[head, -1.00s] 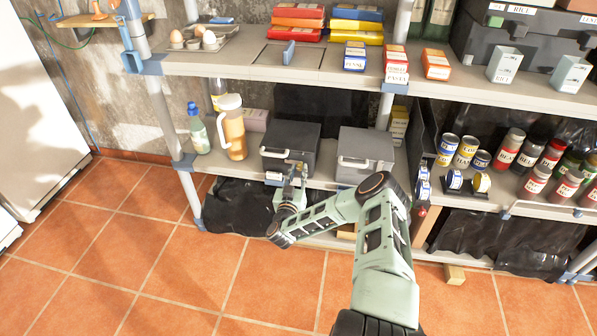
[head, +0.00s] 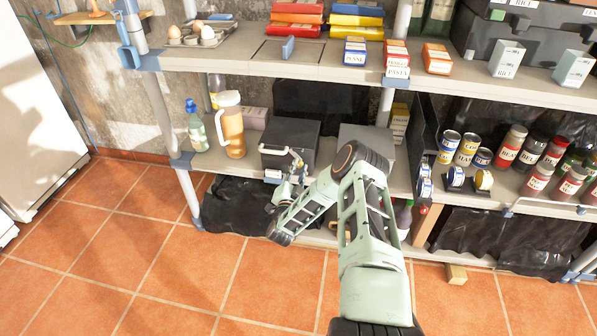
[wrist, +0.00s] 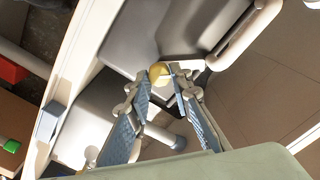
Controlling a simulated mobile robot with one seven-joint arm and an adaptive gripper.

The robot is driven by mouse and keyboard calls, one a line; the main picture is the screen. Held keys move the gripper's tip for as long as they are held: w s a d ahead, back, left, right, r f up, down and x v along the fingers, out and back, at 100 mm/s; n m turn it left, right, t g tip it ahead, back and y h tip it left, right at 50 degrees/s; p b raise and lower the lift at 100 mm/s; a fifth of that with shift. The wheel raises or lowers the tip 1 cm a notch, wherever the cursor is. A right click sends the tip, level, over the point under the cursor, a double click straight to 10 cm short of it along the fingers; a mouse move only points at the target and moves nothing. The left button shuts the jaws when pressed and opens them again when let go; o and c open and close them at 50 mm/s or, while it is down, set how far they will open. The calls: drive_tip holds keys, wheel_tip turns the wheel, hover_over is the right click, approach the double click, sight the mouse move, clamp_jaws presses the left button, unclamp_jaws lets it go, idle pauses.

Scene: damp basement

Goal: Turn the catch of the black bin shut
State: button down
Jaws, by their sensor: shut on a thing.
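The black bin (head: 290,132) stands on the lower shelf, with a pale handle across its front. My gripper (head: 297,163) is at the right part of the bin's front, small and partly hidden by my own arm in the head view. In the wrist view, my gripper (wrist: 164,77) has its fingertips closed around a small brass-yellow catch (wrist: 157,71) at the bin. Only part of the catch shows between and beside the fingertips. The bin's dark surface (wrist: 190,22) fills the upper middle of the wrist view. I cannot tell the catch's exact angle.
A grey bin (head: 362,133) stands just right, partly hidden behind my arm. An orange jug (head: 232,133) and a green bottle (head: 197,130) stand to the left. The upper shelf (head: 230,58) overhangs the bins.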

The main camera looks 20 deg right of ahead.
drive_tip(key=m+b, duration=0.1)
drive_tip(key=m, duration=0.2)
drive_tip(key=shift+f+m, duration=0.15)
drive_tip(key=shift+m, duration=0.25)
drive_tip(key=shift+m+b, duration=1.1)
drive_tip(key=shift+m, duration=0.9)
drive_tip(key=c, duration=1.7)
unclamp_jaws()
drive_tip(key=shift+c, duration=0.2)
drive_tip(key=shift+s+a, duration=0.1)
drive_tip(key=v, duration=1.1)
drive_tip(key=shift+s+a, duration=0.25)
drive_tip(key=shift+s, duration=0.05)
